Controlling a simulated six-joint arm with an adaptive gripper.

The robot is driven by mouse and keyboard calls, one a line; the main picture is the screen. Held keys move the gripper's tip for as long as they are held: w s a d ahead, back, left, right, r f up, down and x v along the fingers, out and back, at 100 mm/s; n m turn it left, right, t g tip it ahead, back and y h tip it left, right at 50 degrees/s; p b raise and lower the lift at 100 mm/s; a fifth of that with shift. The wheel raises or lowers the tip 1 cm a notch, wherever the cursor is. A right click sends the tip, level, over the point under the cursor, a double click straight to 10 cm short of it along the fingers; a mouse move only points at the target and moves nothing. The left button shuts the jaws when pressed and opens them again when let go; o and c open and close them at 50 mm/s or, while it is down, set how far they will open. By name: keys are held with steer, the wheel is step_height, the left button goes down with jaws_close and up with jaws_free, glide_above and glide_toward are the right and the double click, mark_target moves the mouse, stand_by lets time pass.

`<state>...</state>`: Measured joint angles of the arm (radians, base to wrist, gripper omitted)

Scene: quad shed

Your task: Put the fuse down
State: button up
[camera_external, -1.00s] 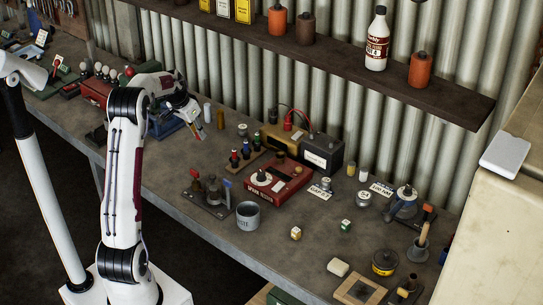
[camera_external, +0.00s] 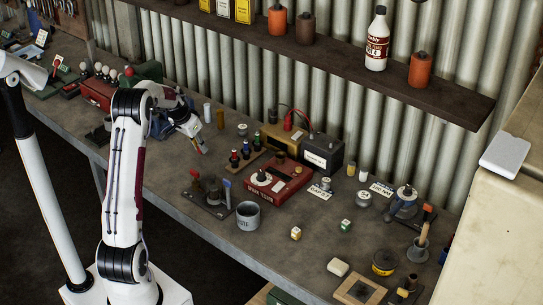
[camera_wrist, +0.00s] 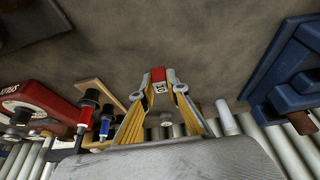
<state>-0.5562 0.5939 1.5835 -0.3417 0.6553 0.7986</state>
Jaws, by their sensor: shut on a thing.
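My gripper (camera_external: 203,148) is over the left half of the workbench in the external view, pointing down toward the bench top. In the wrist view my gripper (camera_wrist: 159,82) has its yellow-sided fingers closed on a small red block with a pale, marked front face. I take this held block to be the fuse (camera_wrist: 158,75). It sits between the fingertips, with bare grey bench beyond it. In the external view the fuse is too small to make out, and any gap between it and the bench cannot be judged.
Terminals on a wooden board (camera_external: 257,159), a red dial box (camera_external: 292,188) and a lever-switch base (camera_external: 212,205) stand right of my gripper. A grey cup (camera_external: 248,222) is nearer the front. A blue vice-like tool (camera_wrist: 285,70) is at the wrist view's right. Bare bench lies between.

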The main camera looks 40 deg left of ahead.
steer(key=shift+f, duration=0.85)
steer(key=shift+f, duration=0.15)
steer(key=o, duration=0.8)
steer(key=v, duration=1.2)
steer(key=shift+r, duration=0.25)
